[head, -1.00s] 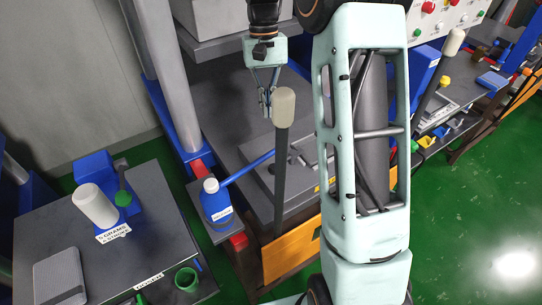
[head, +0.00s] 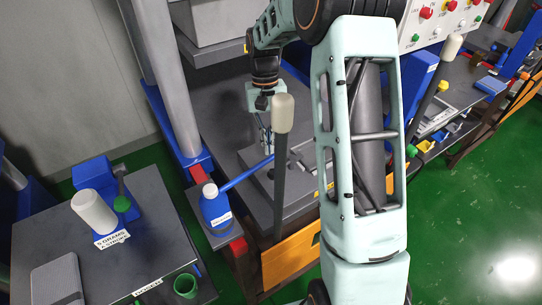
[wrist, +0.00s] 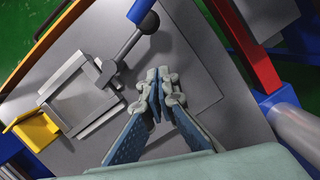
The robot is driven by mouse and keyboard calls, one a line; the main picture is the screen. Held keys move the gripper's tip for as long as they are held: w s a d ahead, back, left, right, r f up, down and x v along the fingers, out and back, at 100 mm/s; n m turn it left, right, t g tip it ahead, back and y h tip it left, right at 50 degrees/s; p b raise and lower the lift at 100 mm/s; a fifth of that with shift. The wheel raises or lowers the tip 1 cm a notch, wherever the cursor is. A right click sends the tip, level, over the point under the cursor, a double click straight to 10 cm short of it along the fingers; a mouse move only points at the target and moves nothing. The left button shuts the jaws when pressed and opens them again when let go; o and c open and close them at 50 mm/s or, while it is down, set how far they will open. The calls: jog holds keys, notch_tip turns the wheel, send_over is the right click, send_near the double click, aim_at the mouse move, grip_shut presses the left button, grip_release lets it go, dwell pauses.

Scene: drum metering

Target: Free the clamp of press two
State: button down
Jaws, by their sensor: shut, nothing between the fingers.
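The clamp (wrist: 107,72) shows in the wrist view as a small block at the edge of a grey square frame (wrist: 75,122). A grey rod with a black ball knob (wrist: 148,22) rises from it toward the top. My gripper (wrist: 160,88) is shut and empty over the grey plate, to the right of the clamp and apart from its knob in the picture. In the head view my gripper (head: 267,148) is low over the press bed (head: 225,110). The upright lever and my arm hide much of the clamp there.
An upright dark lever with a pale knob (head: 283,113) stands in front of the press. A blue bottle (head: 215,206) stands on a side shelf, with a blue bar (head: 246,173) beyond it. A yellow bracket (wrist: 36,130) sits beside the frame. A grey column (wrist: 300,130) stands at right.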

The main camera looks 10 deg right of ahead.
jog(key=s, duration=0.3)
jog(key=shift+a+f, duration=0.1)
jog(key=shift+f, duration=0.15)
jog(key=shift+s+f, duration=0.15)
jog(key=shift+s, duration=0.35)
jog(key=shift+s, duration=0.4)
jog(key=shift+w, duration=0.1)
